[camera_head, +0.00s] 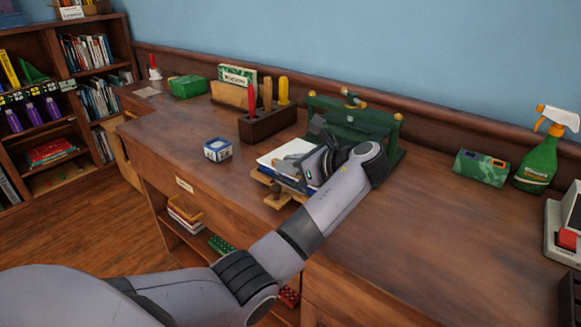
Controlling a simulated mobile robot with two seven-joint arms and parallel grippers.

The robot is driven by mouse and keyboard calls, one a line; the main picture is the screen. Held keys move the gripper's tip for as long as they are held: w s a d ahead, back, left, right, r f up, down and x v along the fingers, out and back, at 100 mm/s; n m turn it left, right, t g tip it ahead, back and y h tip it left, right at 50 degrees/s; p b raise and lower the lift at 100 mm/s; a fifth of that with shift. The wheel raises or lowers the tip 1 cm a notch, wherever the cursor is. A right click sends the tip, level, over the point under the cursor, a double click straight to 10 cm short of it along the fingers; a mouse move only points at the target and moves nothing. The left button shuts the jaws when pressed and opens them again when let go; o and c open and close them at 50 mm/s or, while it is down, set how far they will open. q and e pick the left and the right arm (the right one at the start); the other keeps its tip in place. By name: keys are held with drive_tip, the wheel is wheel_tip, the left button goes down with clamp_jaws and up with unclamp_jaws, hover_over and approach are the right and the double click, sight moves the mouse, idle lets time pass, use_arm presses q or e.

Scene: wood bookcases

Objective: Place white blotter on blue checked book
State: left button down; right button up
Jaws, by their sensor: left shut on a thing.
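My left gripper (322,164) reaches in low over the middle of the desk, in front of the green press. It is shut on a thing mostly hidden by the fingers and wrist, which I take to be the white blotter. A flat white piece (284,152) with a blue edge shows just left of the fingers. Wooden parts (277,197) show below it near the desk's front edge. I cannot tell whether these pieces touch each other. No blue checked pattern shows clearly, so I cannot pick out the book. My right gripper is not in view.
A green press (352,122) stands close behind the gripper. A dark tool block (266,124) stands behind left, and a small blue and white box (217,149) left. A green patterned box (481,167) and spray bottle (540,160) stand right.

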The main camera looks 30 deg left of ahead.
use_arm(q)
drive_tip(key=c, duration=1.1)
unclamp_jaws()
drive_tip(key=shift+f, duration=0.15)
drive_tip(key=shift+o, duration=0.2)
drive_tip(key=w+p+v, duration=0.1)
drive_tip(key=v, duration=1.1)
drive_tip(key=shift+s, duration=0.45)
